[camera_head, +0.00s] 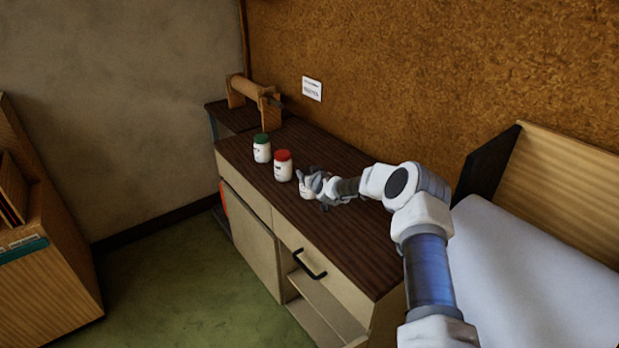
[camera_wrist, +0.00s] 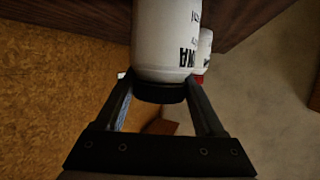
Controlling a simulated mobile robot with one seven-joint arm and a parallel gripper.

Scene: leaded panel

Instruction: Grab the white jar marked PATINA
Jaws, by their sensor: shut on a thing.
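A white jar with a dark lid (camera_wrist: 165,45) is between the two fingers of my gripper (camera_wrist: 160,92) in the wrist view, which looks upside down. Its dark label lettering is cut off, with "NA" readable, fitting PATINA. My gripper is shut on this jar near its lid. In the head view, the jar (camera_head: 305,191) is partly hidden behind my gripper (camera_head: 313,184), at the dark counter (camera_head: 335,232). I cannot tell whether its base touches the counter.
A red-lidded white jar (camera_head: 283,168) stands close to the left of the held jar, and a green-lidded one (camera_head: 262,150) stands farther left. A wooden roller stand (camera_head: 252,92) is at the far end. The brown wall (camera_head: 420,70) runs behind the counter.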

